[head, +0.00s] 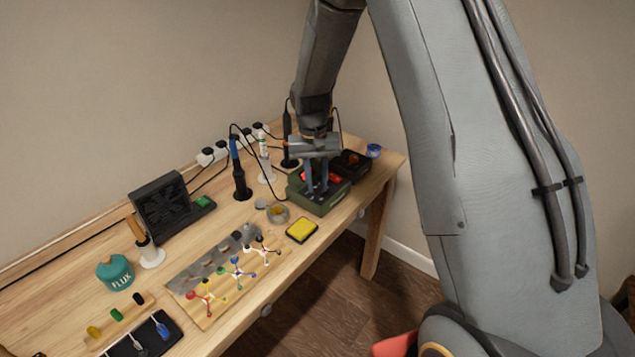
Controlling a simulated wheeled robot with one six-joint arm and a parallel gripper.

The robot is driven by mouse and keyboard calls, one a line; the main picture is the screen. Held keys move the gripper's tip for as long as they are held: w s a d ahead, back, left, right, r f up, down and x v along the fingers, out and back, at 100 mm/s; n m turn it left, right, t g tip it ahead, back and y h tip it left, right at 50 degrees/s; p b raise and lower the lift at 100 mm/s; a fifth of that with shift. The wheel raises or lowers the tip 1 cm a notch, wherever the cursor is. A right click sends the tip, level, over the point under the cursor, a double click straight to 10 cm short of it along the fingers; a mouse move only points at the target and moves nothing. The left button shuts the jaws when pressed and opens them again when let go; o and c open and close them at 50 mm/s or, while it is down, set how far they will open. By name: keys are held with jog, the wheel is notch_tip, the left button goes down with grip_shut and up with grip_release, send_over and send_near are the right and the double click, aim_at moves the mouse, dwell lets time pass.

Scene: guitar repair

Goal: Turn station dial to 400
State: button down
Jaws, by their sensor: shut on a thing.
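The soldering station is a dark green box (335,199) near the right end of the workbench. Red patches, perhaps a display, show on its top on both sides of my fingers. My gripper (317,192) points straight down onto the station's top, with its fingers closed together on what seems to be the station dial. The dial is hidden by the fingers, so its pointer and the 400 mark cannot be read.
A black tray (352,165) and a blue spool (374,150) stand beyond the station. Soldering irons in stands (241,185) are to its left. A yellow sponge (301,230) and a small round tin (278,213) lie close by. A black fan (165,207) stands farther left.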

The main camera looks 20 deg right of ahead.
jog(key=m, duration=0.4)
jog(key=shift+w+r+m, duration=0.1)
jog(key=shift+w+m, duration=0.05)
jog(key=shift+m, duration=0.15)
jog(key=m, duration=0.4)
jog(key=shift+m, duration=0.3)
jog(key=m, duration=0.4)
jog(key=shift+d+m+y, duration=0.1)
jog(key=shift+m+y, duration=0.2)
jog(key=shift+y, duration=0.1)
jog(key=m, duration=0.4)
jog(key=shift+m+p, duration=0.3)
jog(key=shift+m, duration=0.1)
jog(key=c, duration=1.5)
grip_release()
jog(key=shift+w+d+r+b, duration=0.15)
jog(key=shift+r+b, duration=0.3)
jog(key=shift+r, duration=1.5)
jog(key=shift+w+r+b, duration=0.1)
jog(key=shift+r+b, duration=0.3)
jog(key=shift+r, duration=1.5)
